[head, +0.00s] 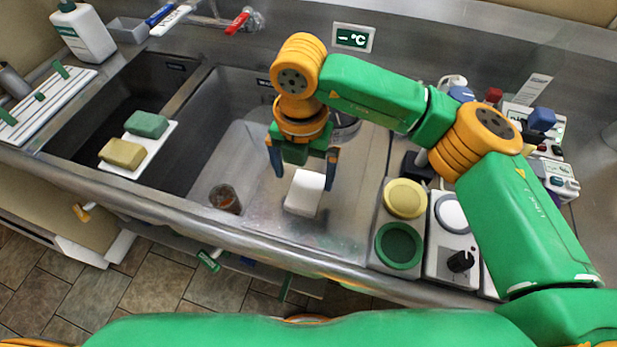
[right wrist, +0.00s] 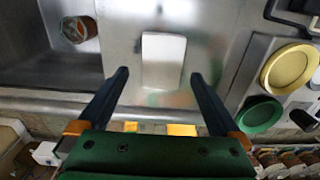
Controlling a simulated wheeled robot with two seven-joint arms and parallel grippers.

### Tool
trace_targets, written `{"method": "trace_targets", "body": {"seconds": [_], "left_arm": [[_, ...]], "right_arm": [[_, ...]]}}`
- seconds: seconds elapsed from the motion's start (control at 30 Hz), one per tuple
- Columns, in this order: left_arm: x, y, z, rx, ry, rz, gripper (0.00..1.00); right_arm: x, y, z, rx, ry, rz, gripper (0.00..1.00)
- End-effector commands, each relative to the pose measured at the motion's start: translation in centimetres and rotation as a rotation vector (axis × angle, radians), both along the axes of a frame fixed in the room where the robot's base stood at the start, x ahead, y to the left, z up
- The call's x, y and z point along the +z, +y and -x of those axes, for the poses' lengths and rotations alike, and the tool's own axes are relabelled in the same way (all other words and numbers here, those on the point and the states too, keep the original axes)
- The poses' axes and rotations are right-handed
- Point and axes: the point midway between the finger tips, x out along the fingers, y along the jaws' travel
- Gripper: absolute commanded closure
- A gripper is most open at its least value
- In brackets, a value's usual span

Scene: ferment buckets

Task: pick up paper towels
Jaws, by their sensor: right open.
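The paper towels (head: 304,193) appear as a small white rectangular stack lying on the steel counter, just right of the sink basin. They also show in the right wrist view (right wrist: 163,58), centred ahead of the fingers. My right gripper (head: 304,180) is open and empty above the stack, pointing down, with one finger to each side of it. In the right wrist view, the two dark fingertips (right wrist: 160,74) are spread wider than the stack. I cannot tell the exact height gap. My left gripper is not in view.
A brown-topped jar (head: 225,198) stands in the basin to the left. A yellow lid (head: 405,198) and a green lid (head: 398,246) sit close on the right, beside a white scale-like device (head: 452,240). Sponges on a white board (head: 158,150) lie farther left.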

Motion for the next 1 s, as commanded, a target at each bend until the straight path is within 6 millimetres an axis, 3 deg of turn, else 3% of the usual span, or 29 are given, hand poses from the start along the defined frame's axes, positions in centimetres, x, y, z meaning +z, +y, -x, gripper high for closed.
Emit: {"method": "trace_targets", "body": {"seconds": [0.1, 0.23, 0.43, 0.47, 0.73, 1.0], "left_arm": [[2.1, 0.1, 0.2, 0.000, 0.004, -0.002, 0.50], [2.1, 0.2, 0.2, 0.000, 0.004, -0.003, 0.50], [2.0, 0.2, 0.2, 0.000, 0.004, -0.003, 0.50], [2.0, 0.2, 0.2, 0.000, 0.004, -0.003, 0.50], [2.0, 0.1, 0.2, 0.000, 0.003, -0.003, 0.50], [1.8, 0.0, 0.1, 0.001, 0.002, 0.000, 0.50]], "right_arm": [[-1.7, -0.3, 0.8, 0.003, 0.008, -0.002, 0.00], [-3.9, -0.2, 0.6, 0.000, 0.004, -0.003, 0.00], [-4.4, -0.2, 0.6, 0.001, 0.003, -0.004, 0.00], [-4.4, -0.2, 0.6, 0.001, 0.003, -0.004, 0.03], [-4.3, -0.2, 0.6, 0.001, 0.003, -0.005, 0.76], [-4.2, -0.2, 0.5, 0.002, 0.002, -0.006, 0.78]]}}
